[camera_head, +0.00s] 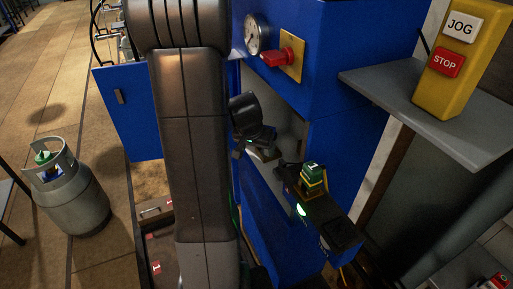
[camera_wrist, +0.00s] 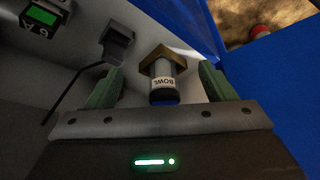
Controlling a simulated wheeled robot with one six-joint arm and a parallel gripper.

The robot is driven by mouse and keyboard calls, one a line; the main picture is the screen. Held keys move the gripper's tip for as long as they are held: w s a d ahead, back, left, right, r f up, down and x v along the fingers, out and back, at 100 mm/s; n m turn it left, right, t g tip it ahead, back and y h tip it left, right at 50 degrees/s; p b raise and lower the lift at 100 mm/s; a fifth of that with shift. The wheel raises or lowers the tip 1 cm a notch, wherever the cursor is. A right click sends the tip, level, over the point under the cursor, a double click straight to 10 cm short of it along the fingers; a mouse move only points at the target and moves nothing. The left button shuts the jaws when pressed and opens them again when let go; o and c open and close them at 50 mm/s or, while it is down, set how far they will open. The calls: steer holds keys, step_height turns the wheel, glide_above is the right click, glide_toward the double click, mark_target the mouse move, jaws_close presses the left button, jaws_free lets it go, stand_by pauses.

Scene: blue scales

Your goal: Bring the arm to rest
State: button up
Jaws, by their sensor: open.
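My gripper (camera_wrist: 160,86) is open in the wrist view, with one green finger at each side. A brass hexagonal fitting (camera_wrist: 153,57) with a dark-ended cylinder labelled BOWL shows between the fingers, with a visible gap on both sides. I cannot tell how far beyond the fingertips it lies. In the head view my grey arm (camera_head: 205,150) hangs down the middle and hides part of the blue cabinet (camera_head: 340,90). A dark body with a green light (camera_head: 302,210) beside the cabinet opening looks like my gripper's housing; its fingertips are not clear there.
A gauge (camera_head: 257,34) and red handle (camera_head: 284,57) stick out from the cabinet. A grey shelf (camera_head: 430,115) holds a yellow JOG/STOP box (camera_head: 447,60) at right. A gas cylinder (camera_head: 67,195) stands at left. A black plug with cable (camera_wrist: 118,42) lies near the fitting.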

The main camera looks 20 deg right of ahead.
steer(key=w+d, duration=0.2)
steer(key=w, duration=0.1)
steer(key=w+d+p, duration=0.1)
steer(key=w+d, duration=0.1)
steer(key=w, duration=0.1)
steer(key=w+d+p, duration=0.1)
steer(key=w+d, duration=0.2)
steer(key=shift+w, duration=0.15)
steer(key=x, duration=0.4)
steer(key=shift+w+d+f, duration=0.15)
steer(key=shift+w+f, duration=0.2)
steer(key=shift+f, duration=0.35)
steer(key=shift+r, duration=0.2)
